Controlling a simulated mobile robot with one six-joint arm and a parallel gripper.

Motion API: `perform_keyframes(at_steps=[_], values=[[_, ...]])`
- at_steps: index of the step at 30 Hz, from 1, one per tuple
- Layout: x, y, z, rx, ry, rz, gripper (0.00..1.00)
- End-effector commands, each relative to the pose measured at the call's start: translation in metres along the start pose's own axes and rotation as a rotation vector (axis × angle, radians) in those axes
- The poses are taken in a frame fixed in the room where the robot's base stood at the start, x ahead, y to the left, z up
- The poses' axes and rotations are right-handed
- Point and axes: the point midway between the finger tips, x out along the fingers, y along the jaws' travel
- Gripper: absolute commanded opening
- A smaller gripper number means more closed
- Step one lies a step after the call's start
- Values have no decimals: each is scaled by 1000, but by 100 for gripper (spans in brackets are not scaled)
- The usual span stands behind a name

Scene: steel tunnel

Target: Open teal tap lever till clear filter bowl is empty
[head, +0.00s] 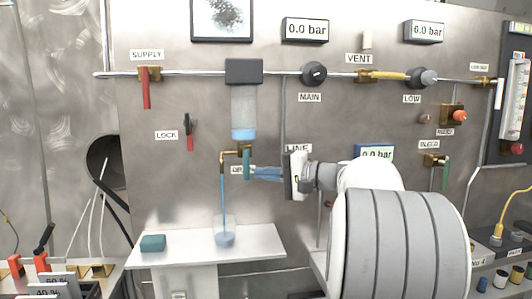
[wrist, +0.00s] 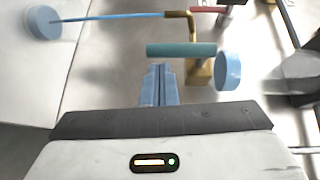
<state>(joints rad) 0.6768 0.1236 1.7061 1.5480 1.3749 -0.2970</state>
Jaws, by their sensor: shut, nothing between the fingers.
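The clear filter bowl (head: 243,105) hangs under a dark cap on the panel, with a shallow layer of blue water (head: 243,134) at its bottom. The teal tap lever (head: 246,165) points down beside the brass tap below the bowl; it lies across the wrist view (wrist: 182,50). A blue stream (head: 222,200) runs from the brass spout into a clear cup (head: 225,231), which holds some blue water. My gripper (head: 255,173) is shut and empty, its blue fingertips close to the lever; in the wrist view (wrist: 160,68) I cannot tell whether they touch it.
The cup stands on a white shelf (head: 262,243) beside a teal sponge-like block (head: 152,243). A red supply lever (head: 146,90) and a red lock lever (head: 189,138) are left of the bowl. A green lever (head: 446,174) hangs at right. Panel gauges read 0.0 bar.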

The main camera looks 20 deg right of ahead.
Motion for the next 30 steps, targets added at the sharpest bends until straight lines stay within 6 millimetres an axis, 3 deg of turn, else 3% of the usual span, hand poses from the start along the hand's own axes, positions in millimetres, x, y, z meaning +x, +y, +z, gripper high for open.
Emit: perform_keyframes(at_steps=[5, 12, 18, 30], values=[[-21, 2, -23, 2, -4, 1, 0], [-79, 6, -23, 2, 1, 1, 0], [-109, 9, -22, 1, -3, 0, 0], [-118, 10, -20, 0, -8, 0, 0]])
